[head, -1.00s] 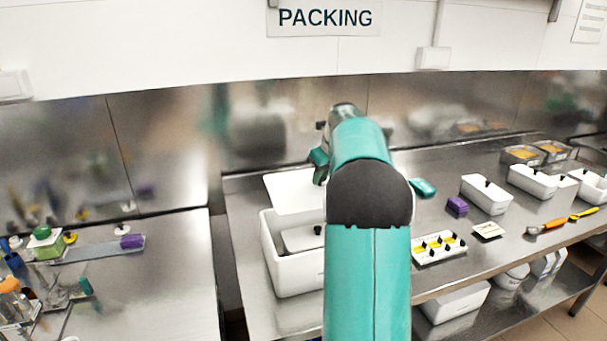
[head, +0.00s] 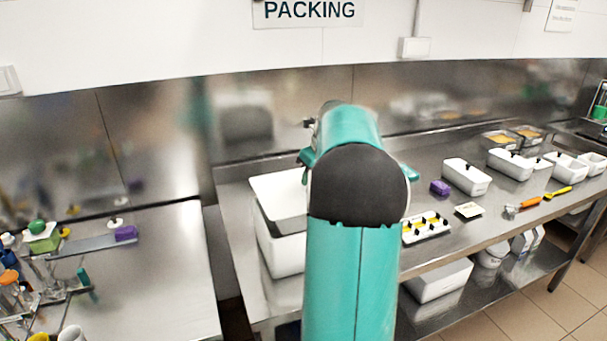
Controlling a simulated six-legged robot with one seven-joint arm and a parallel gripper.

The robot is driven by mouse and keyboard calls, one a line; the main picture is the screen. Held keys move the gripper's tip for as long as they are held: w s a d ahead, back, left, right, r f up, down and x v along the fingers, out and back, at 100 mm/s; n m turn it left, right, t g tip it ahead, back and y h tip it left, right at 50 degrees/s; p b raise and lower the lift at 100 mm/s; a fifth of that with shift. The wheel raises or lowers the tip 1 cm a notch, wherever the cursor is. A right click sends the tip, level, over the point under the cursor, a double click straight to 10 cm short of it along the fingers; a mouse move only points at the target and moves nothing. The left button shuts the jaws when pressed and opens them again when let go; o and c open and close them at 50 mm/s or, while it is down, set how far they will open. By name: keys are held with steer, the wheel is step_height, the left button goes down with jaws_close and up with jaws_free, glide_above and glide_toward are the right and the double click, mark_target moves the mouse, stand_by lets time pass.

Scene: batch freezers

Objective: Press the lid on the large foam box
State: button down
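The large foam box (head: 278,247) is white and open-topped and stands at the left end of the packing table. Its white lid (head: 276,189) is over the back part of the box, with a dark opening showing in front of it. I cannot tell whether the lid touches the rim. My teal arm covers the right side of both. The end of my arm, with a bit of my gripper (head: 307,157), shows at the lid's back right. Its fingertips are hidden, so I cannot see its opening or its hold on the lid.
Right of my arm are a yellow-and-white tray with black knobs (head: 426,228), a purple block (head: 440,188), a small white card (head: 469,210) and several white tubs (head: 467,177). An orange-handled tool (head: 523,206) lies near the front edge. A gap separates the left counter (head: 160,270).

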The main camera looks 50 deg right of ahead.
steer(key=shift+w+a+f, duration=0.15)
steer(key=shift+f, duration=0.1)
steer(key=shift+s+d+f, duration=0.2)
steer(key=shift+f, duration=0.55)
steer(key=shift+w+a+f, duration=0.15)
steer(key=shift+f, duration=1.85)
steer(key=shift+f+m, duration=0.2)
steer(key=shift+m, duration=0.1)
steer(key=c, duration=1.2)
jaws_free()
steer(key=shift+o, duration=0.4)
